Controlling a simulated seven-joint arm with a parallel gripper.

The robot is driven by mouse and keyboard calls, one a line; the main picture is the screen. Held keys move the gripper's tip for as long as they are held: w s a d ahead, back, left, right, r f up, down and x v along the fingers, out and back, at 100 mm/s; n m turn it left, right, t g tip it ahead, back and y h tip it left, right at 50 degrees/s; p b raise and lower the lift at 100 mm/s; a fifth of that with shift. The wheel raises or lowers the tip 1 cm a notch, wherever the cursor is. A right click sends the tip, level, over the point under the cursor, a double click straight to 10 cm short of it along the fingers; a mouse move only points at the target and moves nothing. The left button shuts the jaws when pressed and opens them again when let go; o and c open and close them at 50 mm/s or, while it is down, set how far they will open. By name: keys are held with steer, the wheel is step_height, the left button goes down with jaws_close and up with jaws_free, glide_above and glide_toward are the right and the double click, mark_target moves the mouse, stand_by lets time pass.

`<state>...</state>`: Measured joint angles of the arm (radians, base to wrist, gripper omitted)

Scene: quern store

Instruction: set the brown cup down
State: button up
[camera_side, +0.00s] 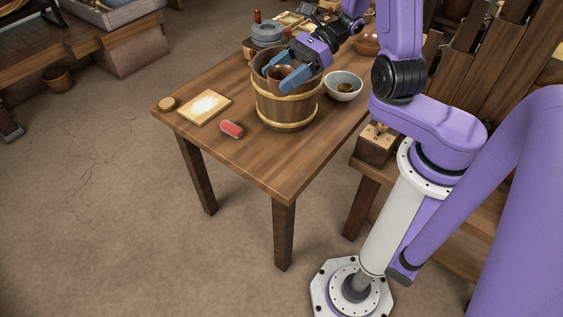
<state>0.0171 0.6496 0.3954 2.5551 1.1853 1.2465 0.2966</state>
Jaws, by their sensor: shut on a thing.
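My gripper (282,70) has blue fingers and is tilted down over the mouth of a wooden bucket (287,111) with pale hoops. It is shut on the brown cup (279,74), whose rim shows between the fingers. The cup is at the bucket's opening, inside its rim as seen from here. Its lower part is hidden by the bucket's front wall, so I cannot tell whether it touches the bottom. The bucket stands upright on the wooden table (225,82).
A white bowl (344,86) with something in it stands right of the bucket. A grey quern (267,34) stands behind. The table's front corner is clear.

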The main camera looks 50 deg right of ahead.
step_height(320, 180, down, 25)
steer(key=shift+f, duration=0.2)
stand_by(1.2)
steer(key=shift+f, duration=0.1)
steer(key=o, duration=1.1)
steer(key=shift+c, duration=0.2)
steer(key=v, duration=1.2)
